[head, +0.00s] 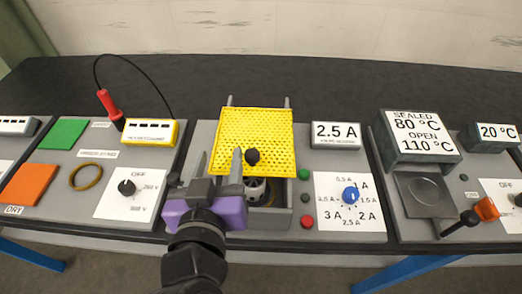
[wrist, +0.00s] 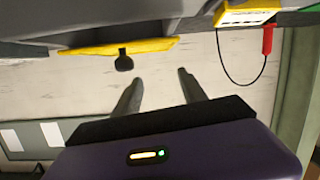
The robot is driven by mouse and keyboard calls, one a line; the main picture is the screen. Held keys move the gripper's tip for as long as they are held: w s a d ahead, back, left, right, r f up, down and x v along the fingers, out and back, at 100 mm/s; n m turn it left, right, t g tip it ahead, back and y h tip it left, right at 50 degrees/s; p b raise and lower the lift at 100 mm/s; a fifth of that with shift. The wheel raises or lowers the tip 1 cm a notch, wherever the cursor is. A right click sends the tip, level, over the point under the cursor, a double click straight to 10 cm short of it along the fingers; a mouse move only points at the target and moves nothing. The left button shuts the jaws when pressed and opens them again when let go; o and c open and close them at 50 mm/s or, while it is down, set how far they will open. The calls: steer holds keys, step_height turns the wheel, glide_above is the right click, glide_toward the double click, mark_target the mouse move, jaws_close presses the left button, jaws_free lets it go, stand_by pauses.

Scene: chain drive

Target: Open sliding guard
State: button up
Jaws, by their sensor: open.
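The sliding guard (head: 255,137) is a yellow perforated plate on two grey rails in the middle station. It covers the back of a grey housing (head: 281,222); the front part is uncovered and a round metal part (head: 256,191) shows there. The guard's black knob (head: 252,156) sits near its front edge. In the wrist view the guard (wrist: 118,47) is seen edge-on with its knob (wrist: 124,61). In the wrist view the fingertips (wrist: 158,82) are apart from the knob.
Right of the guard are a 2.5 A display (head: 336,135), a blue dial (head: 350,194) and a red button (head: 307,221). A red probe (head: 109,104) with a black cable stands at left. An 80 °C station (head: 421,137) stands at right. The table behind is clear.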

mark_target(251, 154)
steer(key=s+d+m+g+h, duration=0.2)
steer(key=s+d+m+h, duration=0.1)
steer(key=m+h, duration=0.2)
steer(key=shift+x, duration=4)
steer(key=shift+r, duration=0.15)
jaws_close()
